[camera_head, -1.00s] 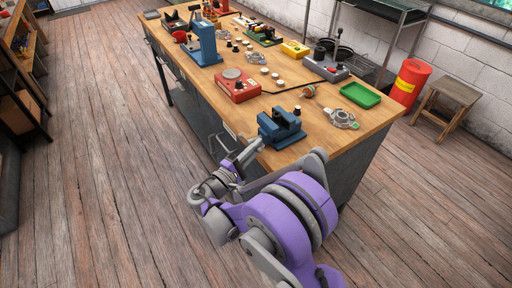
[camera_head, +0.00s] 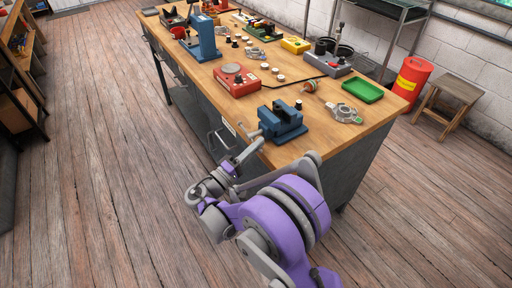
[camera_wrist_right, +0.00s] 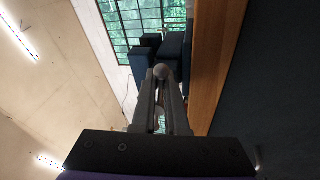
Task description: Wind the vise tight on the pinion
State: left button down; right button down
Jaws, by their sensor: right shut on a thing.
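The blue vise (camera_head: 284,122) stands at the near edge of the workbench, with a grey screw and handle (camera_head: 254,133) on its left side. A small dark cylindrical piece (camera_head: 298,104), possibly the pinion, shows at the top of the vise; I cannot tell how tightly it is clamped. My right gripper (camera_head: 257,145) is at the handle, just off the bench edge. In the right wrist view its fingers are shut on the vise handle, whose round grey knob (camera_wrist_right: 161,72) shows at the fingertips. The dark vise body (camera_wrist_right: 171,55) is beyond. My left gripper is not in view.
The wooden bench top (camera_head: 330,128) has a metal housing (camera_head: 346,114), a green tray (camera_head: 362,92) and a red device (camera_head: 237,80) near the vise. A blue press (camera_head: 204,38) stands farther back. The floor left of the bench is clear.

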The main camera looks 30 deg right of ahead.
jog(key=m, duration=0.1)
jog(key=f+m+g+h+b, duration=0.1)
jog(key=m, duration=0.1)
jog(key=shift+w, duration=0.15)
jog(key=shift+w+f+m+g+b, duration=0.1)
jog(key=shift+f+m+g+b, duration=0.15)
jog(key=shift+m, duration=0.65)
jog(key=shift+w+f+m+g+b, duration=0.1)
jog(key=shift+m+g, duration=0.25)
jog(key=shift+m, duration=0.55)
jog(key=c, duration=0.9)
grip_release()
jog(key=shift+c, duration=0.2)
